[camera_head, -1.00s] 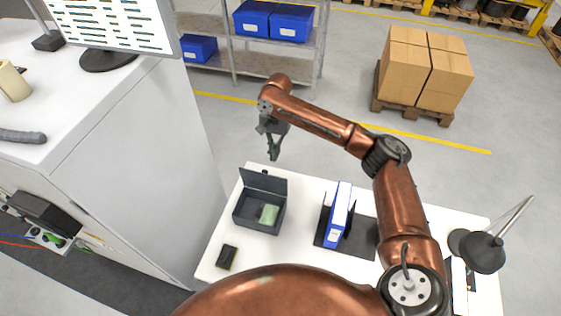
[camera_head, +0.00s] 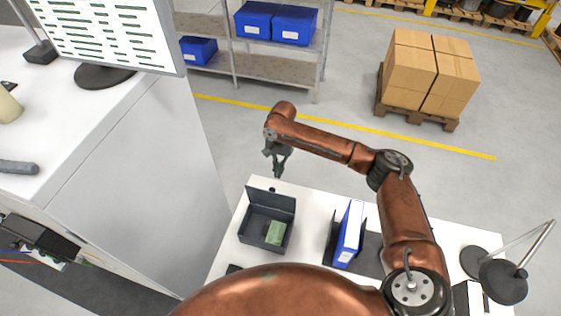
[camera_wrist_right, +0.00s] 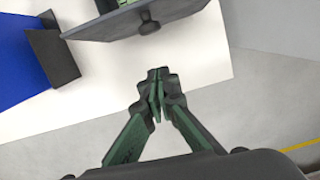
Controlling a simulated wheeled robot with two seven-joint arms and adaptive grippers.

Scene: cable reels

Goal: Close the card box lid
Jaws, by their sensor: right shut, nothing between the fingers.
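The dark grey card box (camera_head: 243,238) stands on the white table with its lid (camera_head: 271,203) up along the back side. A green block of cards (camera_head: 276,233) lies inside. My right gripper (camera_head: 278,175) is shut and empty, just behind the raised lid and apart from it. The right wrist view shows its fingertips (camera_wrist_right: 158,76) together, with the lid's edge (camera_wrist_right: 105,28) and its dark round knob (camera_wrist_right: 149,26) a short way beyond them. The box's inside is mostly hidden there. My left gripper is not in view.
A blue binder (camera_head: 349,236) in a dark holder stands right of the box. A lamp (camera_head: 502,281) stands at the table's right. A white cabinet (camera_head: 150,150) with a monitor (camera_head: 105,35) is at the left.

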